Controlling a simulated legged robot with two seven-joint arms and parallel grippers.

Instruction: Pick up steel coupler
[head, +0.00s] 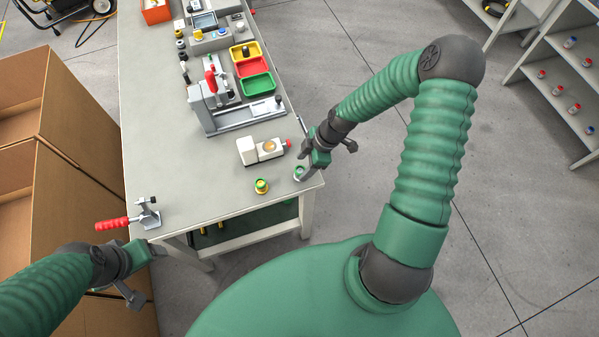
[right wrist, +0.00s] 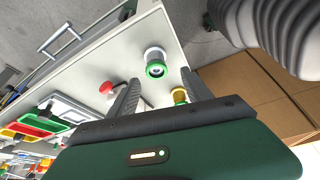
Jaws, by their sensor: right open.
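The steel coupler (head: 299,172), a small silvery cylinder with a green ring, stands near the table's front right corner. In the right wrist view the coupler (right wrist: 155,62) lies ahead of the gap between my fingers, with its green-ringed end facing the camera. My right gripper (head: 305,164) is open and empty, just above and beside the coupler. Its two fingers (right wrist: 160,92) show spread apart. A brass-yellow coupler with a green ring (head: 261,186) stands to the left; it is partly hidden behind a finger in the wrist view (right wrist: 179,95). My left gripper (head: 145,272) is off the table's front left; its fingers are unclear.
A white device with a red button (head: 262,150) stands close behind the couplers. A red-handled toggle clamp (head: 130,217) is at the front left. A grey fixture (head: 235,100) and coloured bins (head: 257,86) stand farther back. Cardboard boxes (head: 60,150) are left of the table.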

